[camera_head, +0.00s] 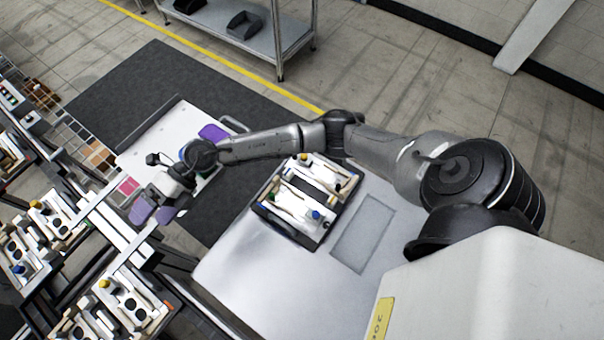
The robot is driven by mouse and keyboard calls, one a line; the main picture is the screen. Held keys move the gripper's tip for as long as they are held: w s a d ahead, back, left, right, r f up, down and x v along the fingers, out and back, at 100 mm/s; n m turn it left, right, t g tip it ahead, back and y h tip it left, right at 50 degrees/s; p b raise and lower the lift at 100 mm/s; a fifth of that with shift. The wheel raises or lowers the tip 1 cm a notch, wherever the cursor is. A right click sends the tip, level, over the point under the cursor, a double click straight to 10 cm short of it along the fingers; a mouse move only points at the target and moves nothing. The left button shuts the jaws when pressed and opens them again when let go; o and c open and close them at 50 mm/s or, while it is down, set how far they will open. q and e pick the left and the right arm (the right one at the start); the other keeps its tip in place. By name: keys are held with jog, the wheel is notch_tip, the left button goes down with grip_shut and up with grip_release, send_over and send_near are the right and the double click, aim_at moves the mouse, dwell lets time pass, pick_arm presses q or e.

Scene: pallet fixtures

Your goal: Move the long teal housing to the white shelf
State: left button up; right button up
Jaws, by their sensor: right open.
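My right arm reaches in from the right, and its gripper (155,212) hangs at the left. Its two purple fingertips are apart, with no object visible between them. A small teal-green patch (210,171) shows beside my right wrist on the white surface (158,133). The wrist hides most of it, so I cannot tell if it is the long teal housing. No other long teal part is clear. A purple piece (213,133) lies on the white surface behind the wrist. My left gripper is not in view.
A black tray (288,231) with cream fixtures sits on a pale table (245,275). Fixture pallets (108,305) crowd the lower left. A metal shelf cart (278,42) holding dark bins stands at the top. A dark mat (130,80) covers floor behind the white surface.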

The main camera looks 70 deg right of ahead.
notch_tip(320, 180, up, 4)
jog(key=s+a+m+t+y, duration=0.2)
jog(key=m+t+y, duration=0.1)
jog(key=m+t, duration=0.4)
jog(key=s+d+f+m+t+h, duration=0.25)
jog(key=d+m+h, duration=0.25)
jog(key=m+h, duration=0.4)
jog(key=s+d+f+m+t+h, duration=0.2)
jog(key=d+f+m+t+h, duration=0.2)
jog(key=d+m+h, duration=0.45)
jog(key=s+f+m+g, duration=0.4)
jog(key=s+f+g, duration=0.2)
jog(key=s, duration=0.6)
jog(key=s+d+f+m+g, duration=0.1)
jog(key=s+f+m+g, duration=0.2)
jog(key=s, duration=1)
notch_tip(320, 180, down, 4)
jog(key=g, duration=0.5)
jog(key=shift+d+r+m, duration=0.2)
jog(key=shift+r+m, duration=0.05)
jog(key=shift+m, duration=0.1)
